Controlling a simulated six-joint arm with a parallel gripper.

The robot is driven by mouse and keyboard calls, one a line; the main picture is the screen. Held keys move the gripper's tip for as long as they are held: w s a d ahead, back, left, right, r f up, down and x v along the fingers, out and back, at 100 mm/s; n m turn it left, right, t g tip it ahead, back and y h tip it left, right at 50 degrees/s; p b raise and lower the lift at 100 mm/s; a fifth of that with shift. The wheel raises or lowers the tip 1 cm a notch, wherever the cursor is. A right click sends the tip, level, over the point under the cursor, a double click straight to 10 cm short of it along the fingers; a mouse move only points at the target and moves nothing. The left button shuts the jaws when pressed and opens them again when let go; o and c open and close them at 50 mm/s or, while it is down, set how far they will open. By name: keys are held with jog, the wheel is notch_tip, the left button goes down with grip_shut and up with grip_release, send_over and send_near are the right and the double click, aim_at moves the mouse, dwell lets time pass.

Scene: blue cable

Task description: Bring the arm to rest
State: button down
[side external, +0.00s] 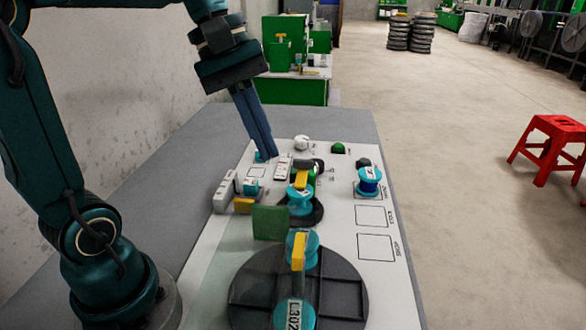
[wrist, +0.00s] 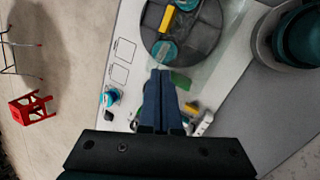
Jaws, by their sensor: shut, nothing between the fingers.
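My gripper (side external: 268,155) points down over the far part of the white work board (side external: 375,300), with its blue fingers together and nothing between them. In the wrist view my gripper (wrist: 161,74) also shows shut, its fingers side by side over the board. A spool with blue cable (side external: 369,182) stands upright at the board's right side, apart from my gripper. It shows at the left of the board in the wrist view (wrist: 110,97). Whether the fingertips touch anything below cannot be told.
A dark round turntable (side external: 345,290) carries teal spools and a yellow bar (side external: 298,252). A green block (side external: 270,222), a smaller spool unit (side external: 300,200) and a pale power strip (side external: 225,192) stand near the middle. A red stool (side external: 555,140) is on the floor. The grey table left of the board is bare.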

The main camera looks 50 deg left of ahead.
jog(key=s+f+m+t+y, duration=0.1)
jog(key=s+f+m, duration=0.1)
jog(key=m, duration=0.1)
jog(key=s+f+m+t+y, duration=0.1)
jog(key=s+f+m, duration=0.1)
jog(key=s+m, duration=0.1)
jog(key=s+d+f+m+t+y, duration=0.1)
jog(key=s+f+m, duration=0.1)
jog(key=m, duration=0.3)
jog(key=shift+s+f+y, duration=0.3)
jog(key=shift+s+f, duration=0.1)
jog(key=shift+s, duration=0.25)
jog(key=shift+w+r+m, duration=0.15)
jog(key=shift+w+m, duration=0.15)
jog(key=shift+m, duration=0.2)
